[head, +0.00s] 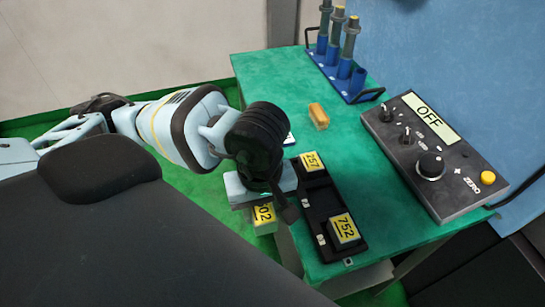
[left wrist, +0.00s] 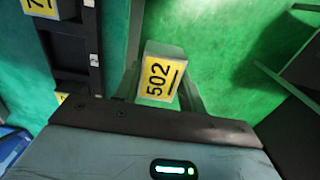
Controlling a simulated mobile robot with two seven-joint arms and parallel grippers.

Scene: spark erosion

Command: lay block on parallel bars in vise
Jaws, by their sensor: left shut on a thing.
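My left gripper (head: 263,206) is shut on a grey block with a yellow label. In the left wrist view the block (left wrist: 161,76) reads 502 and sits between the two fingers (left wrist: 160,92). In the head view the held block (head: 263,214) is partly hidden by the gripper, beside the left edge of the green table, over the green floor. I cannot make out a vise or parallel bars in either view. My right gripper is not in view.
A black tray (head: 322,206) holds yellow-labelled blocks (head: 343,229) at both ends, with its middle empty. Behind are an orange-yellow item (head: 318,116) and a blue rack (head: 345,78) of upright tools. A control box (head: 433,155) reading OFF stands right. Green tabletop (head: 378,190) between is clear.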

